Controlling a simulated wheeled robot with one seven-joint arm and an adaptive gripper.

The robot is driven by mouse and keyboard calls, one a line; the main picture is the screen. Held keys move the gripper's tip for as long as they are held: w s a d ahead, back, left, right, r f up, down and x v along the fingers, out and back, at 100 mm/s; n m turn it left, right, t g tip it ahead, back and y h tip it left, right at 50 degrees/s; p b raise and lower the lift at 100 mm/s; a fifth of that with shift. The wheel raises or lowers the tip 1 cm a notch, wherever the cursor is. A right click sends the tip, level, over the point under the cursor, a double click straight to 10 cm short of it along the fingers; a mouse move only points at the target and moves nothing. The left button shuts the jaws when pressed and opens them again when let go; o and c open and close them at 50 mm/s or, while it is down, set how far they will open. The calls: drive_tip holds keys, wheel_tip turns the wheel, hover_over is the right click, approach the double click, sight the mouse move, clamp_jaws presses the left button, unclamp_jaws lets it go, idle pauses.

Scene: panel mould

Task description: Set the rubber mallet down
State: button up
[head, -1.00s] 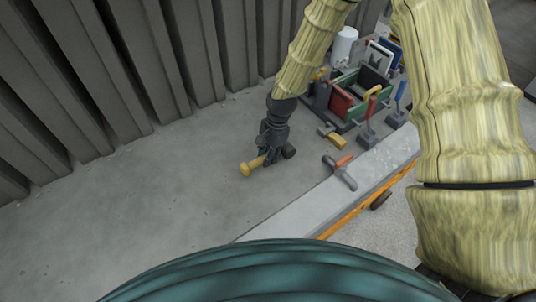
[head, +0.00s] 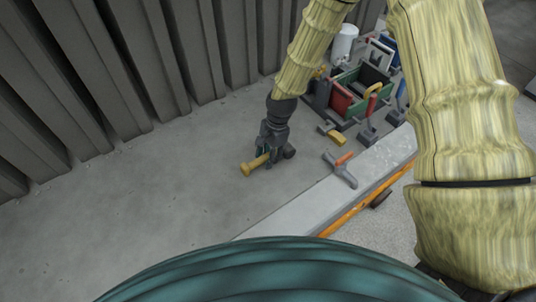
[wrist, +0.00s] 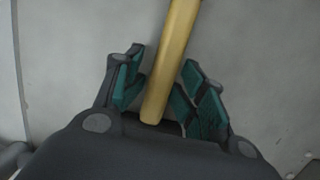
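The rubber mallet (head: 253,165) has a yellow handle and a dark head (head: 289,152). It appears to lie on the grey concrete floor, handle toward the lower left in the head view. My gripper (head: 266,159) is down at the mallet, around its handle. In the wrist view the handle (wrist: 172,65) runs between my teal finger pads (wrist: 162,75). The fingers stand spread, with a narrow gap beside the handle.
A trowel-like tool with an orange-red grip (head: 341,168) lies to the right by a pale concrete ledge (head: 300,209). Clear floor lies to the left, before ribbed panels (head: 60,100).

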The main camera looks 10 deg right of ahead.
drive_tip(key=shift+w+r+p, duration=0.1)
drive_tip(key=shift+r+p, duration=0.2)
drive_tip(key=shift+r, duration=0.4)
drive_tip(key=s+b+v, duration=0.1)
drive_tip(key=b+v, duration=0.3)
drive_tip(key=v, duration=0.7)
drive_tip(key=shift+w+d+r, duration=0.15)
drive_tip(key=shift+w+r, duration=0.25)
drive_tip(key=shift+w, duration=0.05)
